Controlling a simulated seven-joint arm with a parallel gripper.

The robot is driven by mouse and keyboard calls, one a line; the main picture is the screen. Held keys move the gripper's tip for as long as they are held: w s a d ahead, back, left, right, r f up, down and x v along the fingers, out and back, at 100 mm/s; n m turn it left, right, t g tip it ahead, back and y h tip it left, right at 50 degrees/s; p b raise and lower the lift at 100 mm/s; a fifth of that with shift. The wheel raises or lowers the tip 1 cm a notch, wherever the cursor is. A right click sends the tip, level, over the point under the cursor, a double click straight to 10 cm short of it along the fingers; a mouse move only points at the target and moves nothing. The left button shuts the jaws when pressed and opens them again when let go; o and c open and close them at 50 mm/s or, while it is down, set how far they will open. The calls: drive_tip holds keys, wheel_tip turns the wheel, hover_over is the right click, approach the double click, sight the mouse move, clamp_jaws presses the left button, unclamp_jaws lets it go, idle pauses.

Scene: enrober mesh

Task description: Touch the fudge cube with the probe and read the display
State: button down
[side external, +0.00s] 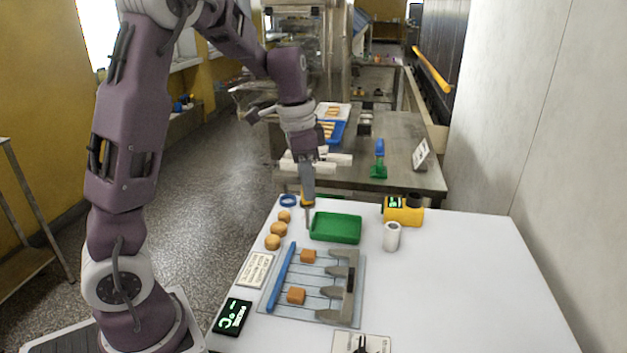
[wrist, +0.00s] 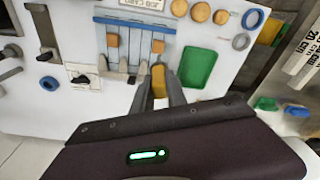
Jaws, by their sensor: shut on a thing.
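My gripper (side external: 306,185) is shut on a probe with a yellow-orange handle (side external: 307,198). Its thin shaft points down beside the left end of the green tray. In the wrist view the handle (wrist: 158,80) sits between my fingers.
Several grey pieces (side external: 344,272) line the rack's right side. Round brown pieces (side external: 279,229) and a card (side external: 255,269) lie to the left. The table's right side is clear.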

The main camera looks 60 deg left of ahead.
sight(308, 205)
drive_tip(key=shift+f, duration=3.1)
drive_tip(key=shift+f, duration=0.4)
drive_tip(key=shift+r, duration=4.05)
